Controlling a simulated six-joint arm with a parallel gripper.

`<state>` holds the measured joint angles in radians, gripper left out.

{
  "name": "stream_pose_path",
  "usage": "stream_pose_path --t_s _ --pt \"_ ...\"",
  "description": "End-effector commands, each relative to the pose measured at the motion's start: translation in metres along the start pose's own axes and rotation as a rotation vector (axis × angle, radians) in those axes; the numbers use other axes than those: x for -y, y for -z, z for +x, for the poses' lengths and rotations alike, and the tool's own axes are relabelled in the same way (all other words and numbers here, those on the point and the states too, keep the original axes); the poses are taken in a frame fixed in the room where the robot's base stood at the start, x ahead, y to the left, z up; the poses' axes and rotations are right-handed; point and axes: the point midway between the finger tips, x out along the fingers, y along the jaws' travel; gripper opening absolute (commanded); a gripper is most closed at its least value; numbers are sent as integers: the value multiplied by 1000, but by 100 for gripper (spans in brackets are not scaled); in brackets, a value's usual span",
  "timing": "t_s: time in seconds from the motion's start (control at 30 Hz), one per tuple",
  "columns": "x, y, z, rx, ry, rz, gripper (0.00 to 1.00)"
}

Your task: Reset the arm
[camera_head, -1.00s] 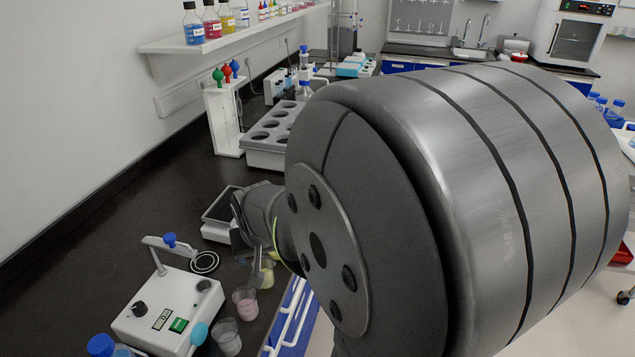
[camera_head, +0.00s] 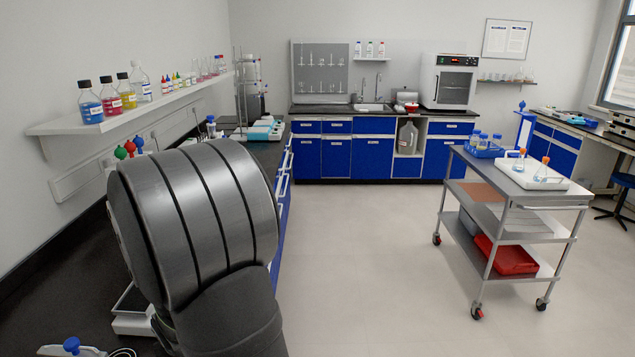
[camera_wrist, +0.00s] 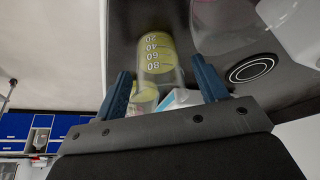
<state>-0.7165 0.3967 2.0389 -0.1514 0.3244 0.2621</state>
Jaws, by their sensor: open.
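My gripper (camera_wrist: 161,66) shows in the wrist view, with its two blue fingers apart. A clear beaker with yellow-green liquid (camera_wrist: 158,52) and white graduation marks is seen between and beyond the fingers, over the dark bench. I cannot tell whether the fingers touch it. In the head view, my thick grey arm fills the lower left and hides the gripper and the beaker.
A wall shelf (camera_head: 110,118) with bottles runs along the left above the black bench (camera_head: 40,280). A grey cart (camera_head: 510,190) stands at right on open floor. Blue cabinets (camera_head: 372,157) line the back. A black-and-white ring (camera_wrist: 250,69) lies near the beaker.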

Motion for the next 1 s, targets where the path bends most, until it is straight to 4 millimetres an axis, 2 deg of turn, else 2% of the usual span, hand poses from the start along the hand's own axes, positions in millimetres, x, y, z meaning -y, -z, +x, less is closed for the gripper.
stream_pose_path --t_s 0.2,0.63,0.77,1.0 --pt "0 -1 10 0 0 -1 66" --pt "0 0 6 -1 0 0 66" --pt "0 1 -3 -3 0 1 66" --pt "0 1 -32 -4 1 -1 66"
